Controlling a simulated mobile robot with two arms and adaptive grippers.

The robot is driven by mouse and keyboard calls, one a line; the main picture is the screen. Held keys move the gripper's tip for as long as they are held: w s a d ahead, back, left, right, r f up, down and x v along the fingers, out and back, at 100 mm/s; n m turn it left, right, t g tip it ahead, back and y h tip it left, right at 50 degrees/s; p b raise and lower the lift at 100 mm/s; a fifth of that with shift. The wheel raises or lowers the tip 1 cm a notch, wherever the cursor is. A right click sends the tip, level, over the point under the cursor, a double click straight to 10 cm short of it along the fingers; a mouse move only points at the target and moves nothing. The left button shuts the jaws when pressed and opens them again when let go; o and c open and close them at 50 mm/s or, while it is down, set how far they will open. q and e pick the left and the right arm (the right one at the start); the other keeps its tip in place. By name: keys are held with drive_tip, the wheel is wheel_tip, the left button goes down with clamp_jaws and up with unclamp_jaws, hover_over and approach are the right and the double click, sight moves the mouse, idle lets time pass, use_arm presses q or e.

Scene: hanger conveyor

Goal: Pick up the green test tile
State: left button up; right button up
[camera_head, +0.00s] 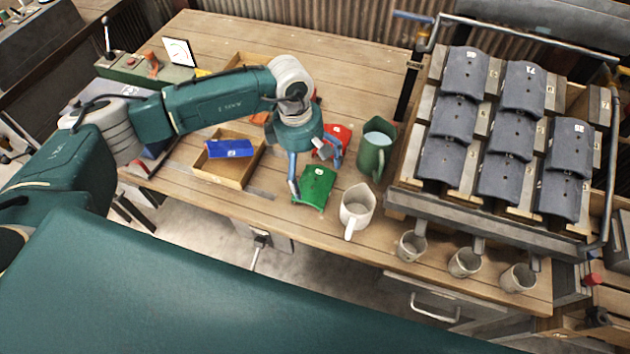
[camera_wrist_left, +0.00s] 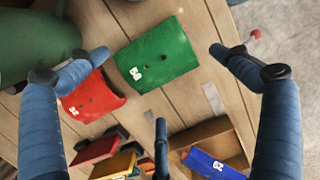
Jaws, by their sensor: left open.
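The green test tile (camera_head: 317,188) lies on the wooden workbench, left of a white jug. In the left wrist view the green tile (camera_wrist_left: 157,58) shows whole, with a white label and small dark holes. My left gripper (camera_head: 312,179) is open above it, its blue fingers spread. In the left wrist view the fingers of my left gripper (camera_wrist_left: 155,66) stand to either side of the tile, with a third finger below it. Nothing is between them in grip. Whether any finger touches the tile cannot be told. My right gripper is not in view.
A red tile (camera_head: 341,133) lies close behind the green one. A green jug (camera_head: 377,143) and white jug (camera_head: 357,204) stand to the right. A wooden tray (camera_head: 239,179) with a blue tile (camera_head: 229,148) is left. A rack (camera_head: 440,210) of grey tiles fills the right side.

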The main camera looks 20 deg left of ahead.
sight(315, 183)
use_arm(q)
drive_tip(key=shift+w+d+f, duration=0.1)
drive_tip(key=shift+w+f, duration=0.1)
drive_tip(key=shift+f, duration=0.65)
drive_tip(key=f+p, duration=0.1)
drive_tip(key=f, duration=0.1)
drive_tip(key=d+f+p, duration=0.1)
drive_tip(key=f, duration=0.1)
drive_tip(key=shift+f, duration=0.1)
drive_tip(key=shift+w+f, duration=0.1)
drive_tip(key=shift+f, duration=0.35)
drive_tip(key=shift+d+r, duration=0.1)
drive_tip(key=c, duration=1.3)
